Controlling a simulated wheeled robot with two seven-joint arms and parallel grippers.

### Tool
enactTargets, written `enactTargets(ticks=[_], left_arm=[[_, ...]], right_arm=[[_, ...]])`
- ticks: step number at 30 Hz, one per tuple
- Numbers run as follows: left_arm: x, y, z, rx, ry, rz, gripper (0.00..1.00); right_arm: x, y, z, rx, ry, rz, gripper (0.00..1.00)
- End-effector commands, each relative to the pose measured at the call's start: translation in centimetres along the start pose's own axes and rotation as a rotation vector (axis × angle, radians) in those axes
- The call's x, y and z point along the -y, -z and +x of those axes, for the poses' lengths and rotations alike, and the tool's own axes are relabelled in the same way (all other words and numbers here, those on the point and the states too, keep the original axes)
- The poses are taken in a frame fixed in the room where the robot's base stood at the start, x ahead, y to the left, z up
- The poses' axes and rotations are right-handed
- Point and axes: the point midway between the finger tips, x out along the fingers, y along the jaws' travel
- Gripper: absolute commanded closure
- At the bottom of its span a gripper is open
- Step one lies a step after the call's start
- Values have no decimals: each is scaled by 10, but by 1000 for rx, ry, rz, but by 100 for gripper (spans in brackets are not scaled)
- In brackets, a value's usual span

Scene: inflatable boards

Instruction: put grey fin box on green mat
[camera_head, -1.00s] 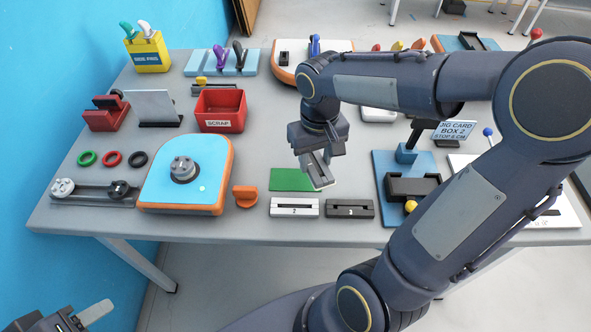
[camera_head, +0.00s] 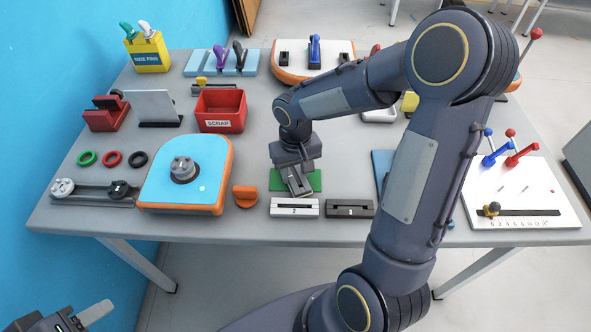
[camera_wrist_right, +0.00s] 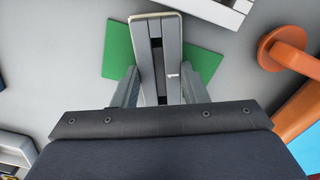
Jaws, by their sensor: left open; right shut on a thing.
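My right gripper (camera_head: 297,186) is shut on the grey fin box, over the green mat (camera_head: 316,180). In the right wrist view the grey fin box (camera_wrist_right: 156,50) is a long grey block with a dark slot, held between the two fingers (camera_wrist_right: 160,92). The green mat (camera_wrist_right: 117,48) shows on both sides of it. The box hides the mat's middle, and I cannot tell whether the box touches the mat. My left gripper (camera_head: 80,318) is open and empty at the lower left, off the table.
A white slotted block marked 2 (camera_head: 283,213) and a dark block marked 3 (camera_head: 362,213) lie just in front of the mat. An orange knob (camera_head: 245,195) stands to the left, beside a blue and orange board (camera_head: 210,160). The red scrap bin (camera_head: 220,125) is behind.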

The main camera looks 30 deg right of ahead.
Motion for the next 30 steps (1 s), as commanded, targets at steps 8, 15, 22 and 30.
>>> enactTargets(ticks=[8,15,22,30], left_arm=[[1,-2,3,0,0,0,54],[1,-1,3,0,0,0,54],[0,1,-1,0,0,0,54],[-2,2,-3,0,0,0,54]], right_arm=[[0,0,4,0,0,-1,45],[0,0,3,0,0,-1,39],[0,1,-8,-3,0,0,39],[0,1,-64,-7,1,-1,39]])
